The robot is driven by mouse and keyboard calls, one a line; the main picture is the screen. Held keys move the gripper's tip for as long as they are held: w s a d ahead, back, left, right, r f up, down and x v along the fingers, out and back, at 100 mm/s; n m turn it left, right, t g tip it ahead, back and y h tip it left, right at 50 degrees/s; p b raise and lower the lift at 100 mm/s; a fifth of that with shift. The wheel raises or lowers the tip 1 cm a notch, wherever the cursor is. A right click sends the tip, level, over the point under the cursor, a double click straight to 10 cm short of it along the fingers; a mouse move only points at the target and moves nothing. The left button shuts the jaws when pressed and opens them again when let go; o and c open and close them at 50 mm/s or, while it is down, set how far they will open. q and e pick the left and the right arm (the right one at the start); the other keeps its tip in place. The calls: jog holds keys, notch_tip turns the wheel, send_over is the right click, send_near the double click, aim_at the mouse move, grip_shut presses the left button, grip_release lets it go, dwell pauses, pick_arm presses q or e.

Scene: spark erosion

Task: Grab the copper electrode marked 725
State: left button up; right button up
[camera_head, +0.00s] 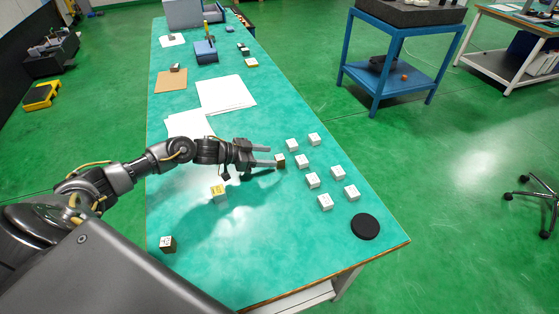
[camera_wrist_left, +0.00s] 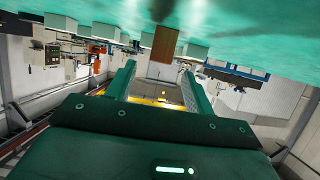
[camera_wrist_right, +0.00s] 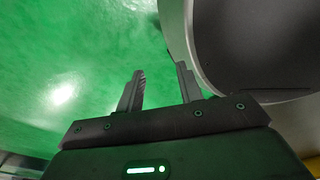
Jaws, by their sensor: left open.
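A brown, copper-looking block with a pale top (camera_head: 280,161) stands on the teal table, and its brown side also shows in the left wrist view (camera_wrist_left: 160,43). I cannot read its marking. My left gripper (camera_head: 268,156) is open and low over the table, its fingertips pointing at this block. In the left wrist view the block appears just beyond the gap between the fingers (camera_wrist_left: 158,80), apart from them. A second brown block with a white label (camera_head: 167,244) stands near the table's left edge; its number is unreadable. My right gripper (camera_wrist_right: 160,80) is open and empty, above the green floor.
Several white-topped blocks (camera_head: 312,180) stand right of the brown block. A black disc (camera_head: 365,226) lies near the right corner. A yellow-topped block (camera_head: 218,191) sits below my left arm. White papers (camera_head: 226,94) and a brown board (camera_head: 171,81) lie farther back.

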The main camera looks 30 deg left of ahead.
aim_at(280, 157)
pick_arm(q)
jog(key=x, duration=0.3)
jog(key=shift+d, duration=0.15)
jog(key=shift+c, duration=0.2)
grip_shut()
